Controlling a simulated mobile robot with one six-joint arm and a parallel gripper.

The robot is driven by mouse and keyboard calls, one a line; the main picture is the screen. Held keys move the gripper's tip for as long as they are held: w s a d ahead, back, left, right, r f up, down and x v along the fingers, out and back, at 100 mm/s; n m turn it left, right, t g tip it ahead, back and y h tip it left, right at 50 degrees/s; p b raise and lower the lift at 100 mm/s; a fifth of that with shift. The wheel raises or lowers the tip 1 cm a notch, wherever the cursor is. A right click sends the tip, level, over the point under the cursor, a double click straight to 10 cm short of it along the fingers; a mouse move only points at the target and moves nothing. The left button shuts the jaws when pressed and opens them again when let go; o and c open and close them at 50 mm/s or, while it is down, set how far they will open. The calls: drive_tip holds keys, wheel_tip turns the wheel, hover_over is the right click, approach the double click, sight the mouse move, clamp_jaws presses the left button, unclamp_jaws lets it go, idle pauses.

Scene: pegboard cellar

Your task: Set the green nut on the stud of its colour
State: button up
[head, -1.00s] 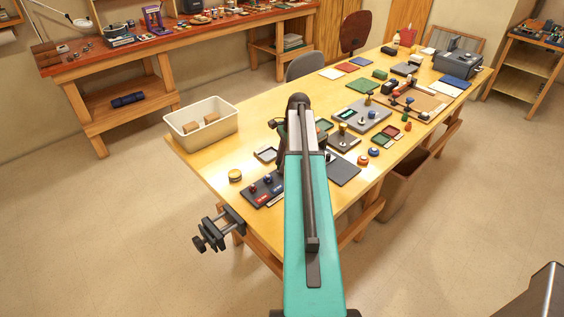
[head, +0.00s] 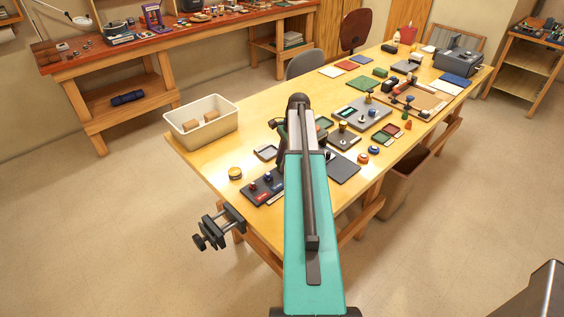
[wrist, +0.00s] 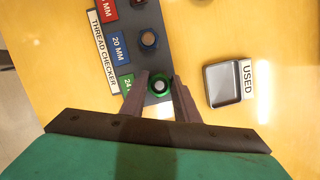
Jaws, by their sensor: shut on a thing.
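The green nut (wrist: 160,85) is a green ring between my fingertips in the wrist view. My gripper (wrist: 161,80) is shut on it, over the green-labelled 24 end of the dark thread checker board (wrist: 125,14). A pale round stud end shows in the ring's middle; I cannot tell how far down the nut sits on the stud. The board also shows in the head view (head: 262,199), partly behind my arm, which hides the nut there. A blue ring (wrist: 149,38) is around the stud by the blue 20 MM label.
The grey tray (wrist: 223,85) labelled USED lies just right of the board in the wrist view. In the head view, a cream bin (head: 207,137) stands at the left, a yellow round piece (head: 235,173) beside the board, and a vise (head: 216,230) at the table edge.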

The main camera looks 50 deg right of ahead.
drive_tip(key=shift+f, duration=0.15)
idle(0.4)
drive_tip(key=o, duration=1.3)
drive_tip(key=shift+r+p, duration=2.75)
drive_tip(key=shift+r, duration=1.3)
drive_tip(key=shift+s+f, duration=0.1)
